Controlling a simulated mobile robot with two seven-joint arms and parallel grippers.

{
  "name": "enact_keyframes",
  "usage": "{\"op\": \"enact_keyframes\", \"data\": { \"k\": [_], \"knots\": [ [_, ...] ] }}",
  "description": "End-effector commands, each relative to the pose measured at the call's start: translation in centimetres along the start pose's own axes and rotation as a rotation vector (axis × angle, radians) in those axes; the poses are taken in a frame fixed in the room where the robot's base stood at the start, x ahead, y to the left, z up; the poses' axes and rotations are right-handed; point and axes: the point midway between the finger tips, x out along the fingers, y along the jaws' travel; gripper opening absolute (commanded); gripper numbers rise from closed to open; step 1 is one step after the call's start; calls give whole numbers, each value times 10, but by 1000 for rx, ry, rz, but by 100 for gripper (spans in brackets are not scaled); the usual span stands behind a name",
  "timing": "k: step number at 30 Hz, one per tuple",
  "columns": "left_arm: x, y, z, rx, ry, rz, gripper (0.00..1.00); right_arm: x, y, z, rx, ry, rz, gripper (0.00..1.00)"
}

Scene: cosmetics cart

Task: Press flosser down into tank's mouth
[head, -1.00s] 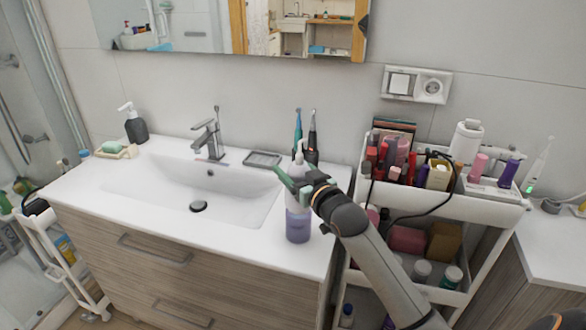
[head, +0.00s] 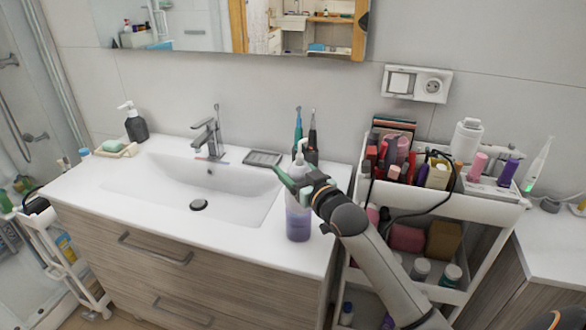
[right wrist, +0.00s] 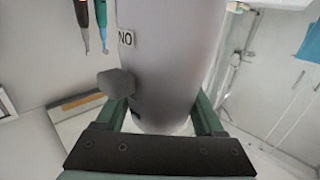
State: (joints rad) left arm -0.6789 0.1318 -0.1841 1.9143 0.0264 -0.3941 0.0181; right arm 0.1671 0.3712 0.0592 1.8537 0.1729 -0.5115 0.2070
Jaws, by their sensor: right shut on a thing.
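The flosser (head: 300,158) is a pale, upright body with a narrow white top, standing on the right part of the washbasin counter. Below it is the tank (head: 298,228), translucent with a purple lower part, resting on the counter near its front right edge. My right gripper (head: 291,187) has green fingers and is shut on the flosser from the right side. In the right wrist view the flosser (right wrist: 168,70) fills the space between the fingers (right wrist: 158,118). The fingers hide the join of flosser and tank, so I cannot tell how deep it sits. My left gripper is not in view.
Two electric toothbrushes (head: 312,130) stand close behind the flosser. A grey soap dish (head: 263,158) and a tap (head: 211,135) are to the left, beyond the sink basin (head: 190,187). A crowded white cart (head: 480,207) stands right of the counter.

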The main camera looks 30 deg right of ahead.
Motion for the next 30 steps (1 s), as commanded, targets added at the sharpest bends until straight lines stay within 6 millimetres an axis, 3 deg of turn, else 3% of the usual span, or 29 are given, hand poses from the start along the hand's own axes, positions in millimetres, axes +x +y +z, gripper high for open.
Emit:
{"op": "enact_keyframes", "data": {
  "k": [25, 26, 30],
  "knots": [
    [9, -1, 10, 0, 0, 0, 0, 1, 0, 22, 0, 1, 0, 8],
    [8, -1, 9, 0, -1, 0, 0, 1, 0, 20, 0, 2, 0, 74],
    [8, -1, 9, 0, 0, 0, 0, 1, 0, 20, 0, 2, 0, 89]
  ]
}}
